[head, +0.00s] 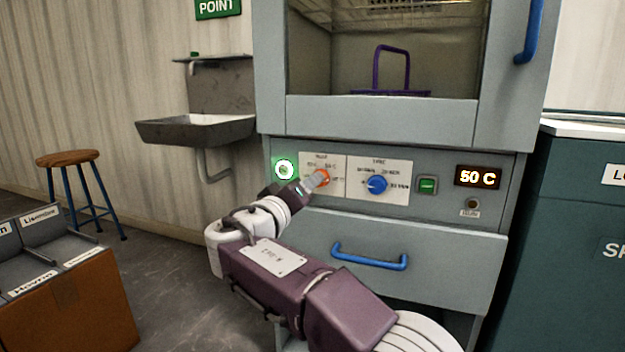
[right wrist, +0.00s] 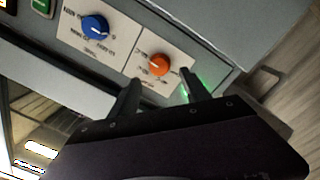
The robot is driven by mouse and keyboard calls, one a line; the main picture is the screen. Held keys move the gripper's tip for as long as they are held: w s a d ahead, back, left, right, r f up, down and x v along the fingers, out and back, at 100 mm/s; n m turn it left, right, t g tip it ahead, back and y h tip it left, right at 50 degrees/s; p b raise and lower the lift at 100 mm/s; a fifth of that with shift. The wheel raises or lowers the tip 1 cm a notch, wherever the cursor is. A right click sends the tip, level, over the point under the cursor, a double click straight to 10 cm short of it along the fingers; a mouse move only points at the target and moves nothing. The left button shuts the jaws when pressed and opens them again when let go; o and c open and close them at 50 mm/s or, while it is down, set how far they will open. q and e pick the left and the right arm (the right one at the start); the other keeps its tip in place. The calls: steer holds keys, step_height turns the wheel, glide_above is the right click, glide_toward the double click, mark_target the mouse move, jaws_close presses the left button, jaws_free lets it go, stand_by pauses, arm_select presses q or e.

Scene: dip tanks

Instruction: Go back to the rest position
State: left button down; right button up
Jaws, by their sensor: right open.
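My right gripper (head: 318,182) is in front of the oven's control panel (head: 446,184), close to the orange knob (head: 325,177). In the right wrist view my right gripper (right wrist: 161,84) is open, with nothing between its fingers. The orange knob (right wrist: 159,65) there lies just beyond the fingertips, and I see no finger gripping it. In the head view the gripper partly hides this knob and its plate. My left gripper is not in view.
The blue knob (head: 377,184), green switch (head: 428,185) and "50 C" display (head: 478,176) sit to the right. A round green light (head: 285,169) glows to the left. A drawer with a blue handle (head: 369,258) is below. A purple-handled basket (head: 393,70) stands behind the window.

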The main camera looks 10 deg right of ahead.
steer(key=v, duration=0.3)
steer(key=shift+s+a+p, duration=0.2)
steer(key=shift+s+p, duration=0.1)
steer(key=shift+p, duration=0.05)
